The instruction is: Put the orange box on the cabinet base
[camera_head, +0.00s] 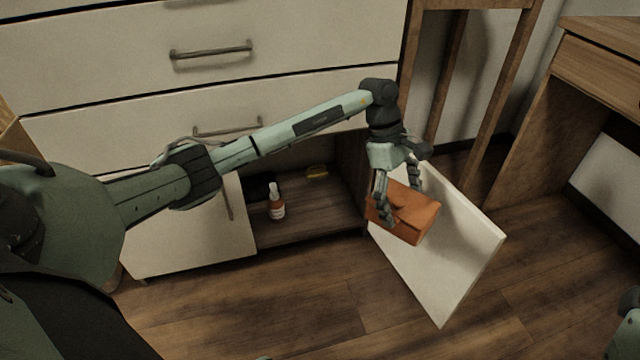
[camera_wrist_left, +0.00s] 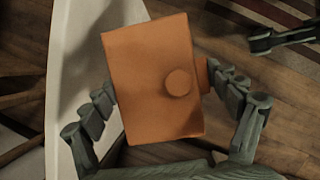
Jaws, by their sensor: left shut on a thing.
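The orange box (camera_head: 414,225) is held in my left gripper (camera_head: 400,200), in front of the open cabinet door in the head view. In the left wrist view the orange box (camera_wrist_left: 155,85) sits between both fingers of my left gripper (camera_wrist_left: 165,95), with a round knob-like part on its face. The cabinet base (camera_head: 310,222) is the dark wooden floor of the open lower compartment, to the left of the held box. My right gripper cannot be made out; only a small part of my right arm shows at the right edge of the head view.
The open white door (camera_head: 455,255) stands behind and beside the box. A brown and white bottle (camera_head: 277,205) stands on the left of the cabinet base, with a yellow item (camera_head: 317,172) and a dark item (camera_head: 260,187) farther back. The base's front right part is clear.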

